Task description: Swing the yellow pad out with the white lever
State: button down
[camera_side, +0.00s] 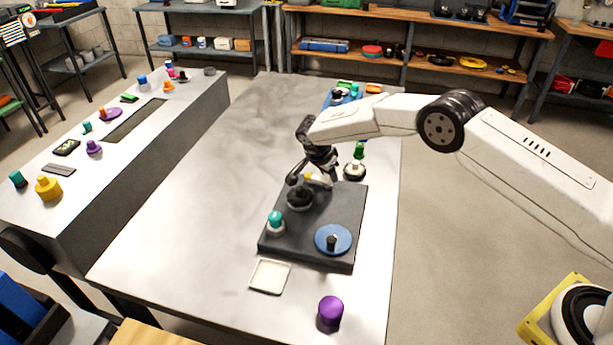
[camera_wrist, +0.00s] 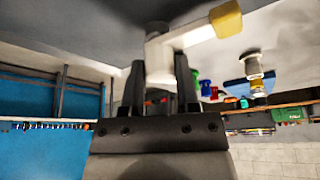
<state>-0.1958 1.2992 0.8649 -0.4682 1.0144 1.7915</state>
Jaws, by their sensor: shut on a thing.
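The white lever (camera_wrist: 190,37) fills the upper middle of the wrist view. It has an upright part between my fingers and an arm reaching up and right to the yellow pad (camera_wrist: 226,19). My gripper (camera_wrist: 159,64) has one finger on each side of the upright part and is shut on it. In the side view, the white lever (camera_side: 320,183) shows at the back of a dark board (camera_side: 315,215), with the yellow pad (camera_side: 308,176) just left of it. My gripper hides part of the lever there.
The board also carries a black knob (camera_side: 299,196), a teal-topped knob (camera_side: 275,219) and a blue disc (camera_side: 333,239). A green-topped piece (camera_side: 358,151) stands behind the board. A shallow white tray (camera_side: 270,276) and a purple cylinder (camera_side: 330,314) stand in front. The table's left side is clear.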

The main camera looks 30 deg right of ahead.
jog(key=shift+m+g, duration=0.4)
jog(key=shift+m, duration=0.6)
jog(key=shift+c, duration=1.6)
grip_release()
jog(key=v, duration=0.7)
jog(key=shift+a+r, duration=0.25)
jog(key=shift+r, duration=0.1)
